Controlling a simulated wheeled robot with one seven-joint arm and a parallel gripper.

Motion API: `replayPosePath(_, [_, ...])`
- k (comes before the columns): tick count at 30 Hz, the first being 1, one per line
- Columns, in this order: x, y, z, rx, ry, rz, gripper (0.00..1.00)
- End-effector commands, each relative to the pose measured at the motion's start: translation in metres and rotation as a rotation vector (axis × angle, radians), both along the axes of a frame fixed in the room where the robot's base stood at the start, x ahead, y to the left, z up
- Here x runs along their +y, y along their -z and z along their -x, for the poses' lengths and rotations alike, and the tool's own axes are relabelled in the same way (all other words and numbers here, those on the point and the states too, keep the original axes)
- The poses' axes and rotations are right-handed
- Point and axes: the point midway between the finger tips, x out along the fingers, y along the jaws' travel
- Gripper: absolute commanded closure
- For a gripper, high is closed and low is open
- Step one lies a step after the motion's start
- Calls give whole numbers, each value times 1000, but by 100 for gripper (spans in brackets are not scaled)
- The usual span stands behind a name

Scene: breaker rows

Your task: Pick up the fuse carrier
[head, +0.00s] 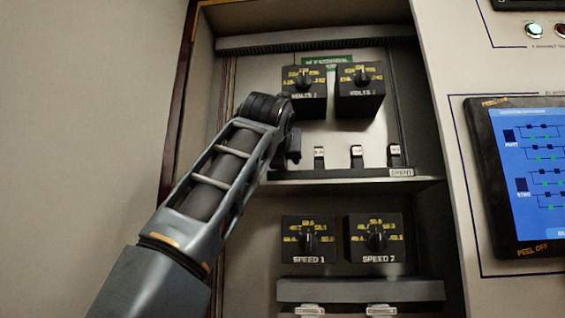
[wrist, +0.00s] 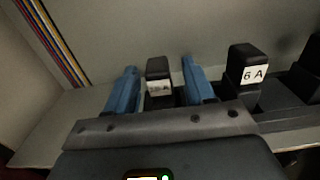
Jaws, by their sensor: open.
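A black fuse carrier (wrist: 158,88) with a white label, its text too blurred to read fully, stands upright between the two blue fingers of my gripper (wrist: 158,66) in the wrist view. The fingers are open, one on each side of it, with a visible gap at each side. Its lower part is hidden by my gripper body. A second black carrier (wrist: 248,66), labelled 6 A, stands to the right, outside the right finger.
In the head view, several small labelled carriers, one at the middle (head: 356,156), stand along the shelf (head: 345,186). Black VOLTS knob boxes (head: 360,95) hang above them and SPEED boxes (head: 376,240) below. Coloured wires (wrist: 55,42) run at the left in the wrist view.

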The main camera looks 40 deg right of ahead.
Motion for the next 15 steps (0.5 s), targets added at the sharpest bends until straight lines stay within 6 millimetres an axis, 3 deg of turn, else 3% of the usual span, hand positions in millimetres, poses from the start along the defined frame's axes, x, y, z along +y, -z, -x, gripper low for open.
replayPosePath(8, [-4,1,-3,0,-1,0,48])
replayPosePath(15, [-4,0,-3,0,0,0,71])
